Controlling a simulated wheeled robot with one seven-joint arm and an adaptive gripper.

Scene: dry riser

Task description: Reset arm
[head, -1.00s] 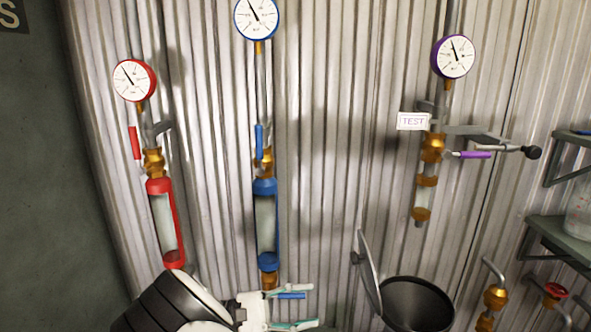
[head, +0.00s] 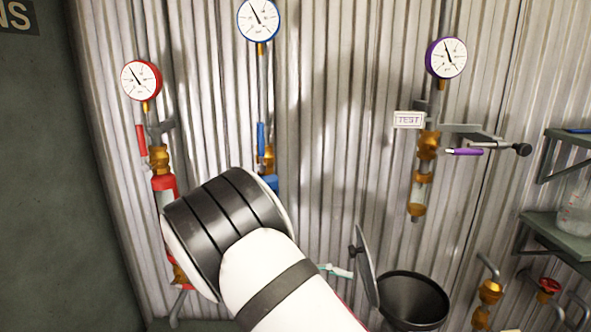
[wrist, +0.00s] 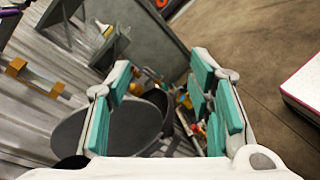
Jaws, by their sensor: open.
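My gripper (wrist: 162,105) is open in the wrist view, its two teal-padded fingers spread apart with nothing held between them. Beyond the fingers lie the round grey lid and the dark bin, with small colourful items blurred past them. In the head view my white and black arm rises from the bottom and covers much of the blue pipe and part of the red one. Only a teal fingertip (head: 336,271) of the gripper shows there, just left of the bin lid (head: 364,265).
A black bin (head: 413,300) stands at the lower right with its lid upright. Red (head: 141,80), blue (head: 258,18) and purple (head: 446,57) gauges sit on wall pipes. A TEST sign (head: 408,119) and purple-handled valve (head: 464,152) are at right, with shelves (head: 560,235) beyond.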

